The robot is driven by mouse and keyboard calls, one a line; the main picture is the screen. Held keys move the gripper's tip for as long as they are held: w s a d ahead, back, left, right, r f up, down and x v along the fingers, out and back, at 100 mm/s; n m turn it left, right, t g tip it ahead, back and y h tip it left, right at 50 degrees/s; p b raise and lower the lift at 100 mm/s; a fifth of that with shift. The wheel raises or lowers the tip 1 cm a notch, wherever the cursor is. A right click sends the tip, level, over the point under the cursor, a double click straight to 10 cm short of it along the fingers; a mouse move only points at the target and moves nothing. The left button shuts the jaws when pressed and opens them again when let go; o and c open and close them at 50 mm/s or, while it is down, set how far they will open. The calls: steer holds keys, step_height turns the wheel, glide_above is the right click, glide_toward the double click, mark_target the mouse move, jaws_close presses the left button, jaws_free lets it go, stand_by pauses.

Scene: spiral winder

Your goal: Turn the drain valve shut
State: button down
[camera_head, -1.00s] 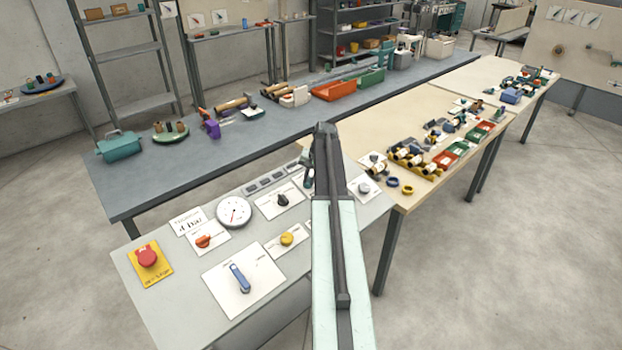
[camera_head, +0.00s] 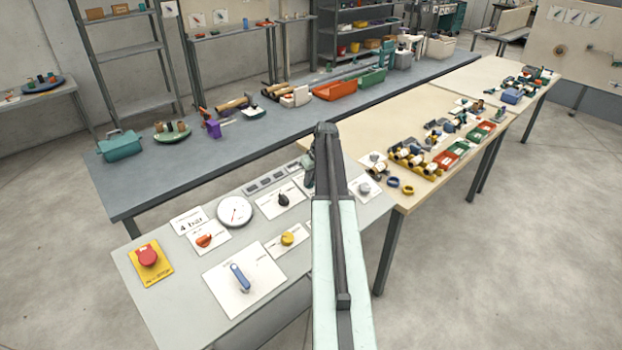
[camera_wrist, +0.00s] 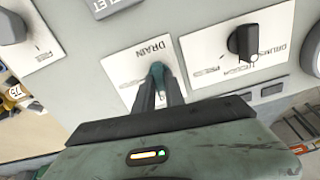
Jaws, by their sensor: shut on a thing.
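The drain valve's teal handle (camera_wrist: 157,70) stands on a white plate marked DRAIN (camera_wrist: 125,68) in the wrist view. My gripper (camera_wrist: 158,88) is shut on this handle, its dark fingers reaching it from below in the picture. The fingers hide part of the handle, so its exact angle is hard to read. In the head view my gripper (camera_head: 308,174) is down at the back of the grey panel (camera_head: 170,290), and my arm hides most of the valve.
A black knob (camera_wrist: 243,42) sits right of the valve in the wrist view, and a grey knob (camera_wrist: 10,28) at upper left. In the head view the panel also bears a yellow knob (camera_head: 287,238), a blue lever (camera_head: 240,278), a gauge (camera_head: 235,212) and a red button (camera_head: 148,256).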

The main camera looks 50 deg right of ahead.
steer(key=shift+s+n, duration=0.15)
steer(key=shift+n, duration=0.45)
steer(key=c, duration=1.4)
jaws_free()
steer(key=p+v, duration=0.7)
steer(key=shift+r, duration=0.35)
